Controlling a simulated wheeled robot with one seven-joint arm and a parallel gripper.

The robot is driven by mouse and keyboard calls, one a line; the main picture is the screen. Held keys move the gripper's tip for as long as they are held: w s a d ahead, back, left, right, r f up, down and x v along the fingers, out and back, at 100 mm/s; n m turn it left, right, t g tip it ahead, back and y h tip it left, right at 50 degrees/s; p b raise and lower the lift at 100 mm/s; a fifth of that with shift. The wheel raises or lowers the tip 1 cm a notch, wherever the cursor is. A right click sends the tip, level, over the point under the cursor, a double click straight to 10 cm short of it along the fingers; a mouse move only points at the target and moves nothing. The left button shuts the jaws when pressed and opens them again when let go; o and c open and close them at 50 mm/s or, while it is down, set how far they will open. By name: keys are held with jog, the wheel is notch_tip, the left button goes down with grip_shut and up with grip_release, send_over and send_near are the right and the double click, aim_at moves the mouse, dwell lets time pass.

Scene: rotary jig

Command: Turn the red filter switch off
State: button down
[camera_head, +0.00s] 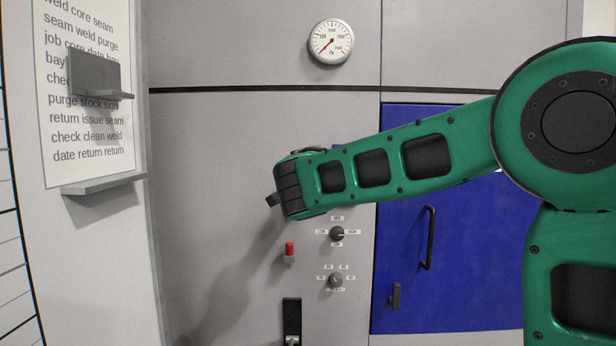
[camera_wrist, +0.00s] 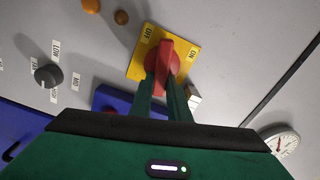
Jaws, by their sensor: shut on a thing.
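The red switch (camera_wrist: 166,54) is a red rotary handle on a yellow plate (camera_wrist: 183,48) in the wrist view. An OFF label shows at the plate's left and another label at its right. The handle's upper end lies between the two labels. My gripper (camera_wrist: 163,84) is shut on the lower part of the handle, one finger on each side. In the head view my arm hides this switch and plate, and my gripper's fingertips are mostly hidden behind the wrist.
A small red-topped toggle (camera_head: 289,249) and two dial knobs (camera_head: 337,234) (camera_head: 336,280) sit below my wrist. A blue door (camera_head: 470,270) with a black handle (camera_head: 428,238) is at right. A round gauge (camera_head: 331,42) is above. A sign with small ledges (camera_head: 85,130) stands at left.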

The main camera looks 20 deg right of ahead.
jog(key=shift+d+f+m, duration=0.1)
jog(key=shift+f+m, duration=0.15)
jog(key=shift+m, duration=0.45)
jog(key=shift+d+f+m, duration=0.1)
jog(key=shift+f+m, duration=0.15)
jog(key=shift+m, duration=0.45)
jog(key=shift+f, duration=0.1)
jog(key=c, duration=1.7)
grip_release()
jog(key=shift+a+r, duration=0.1)
jog(key=shift+r, duration=0.1)
jog(key=v, duration=1)
jog(key=shift+s+a, duration=0.1)
jog(key=shift+s, duration=0.3)
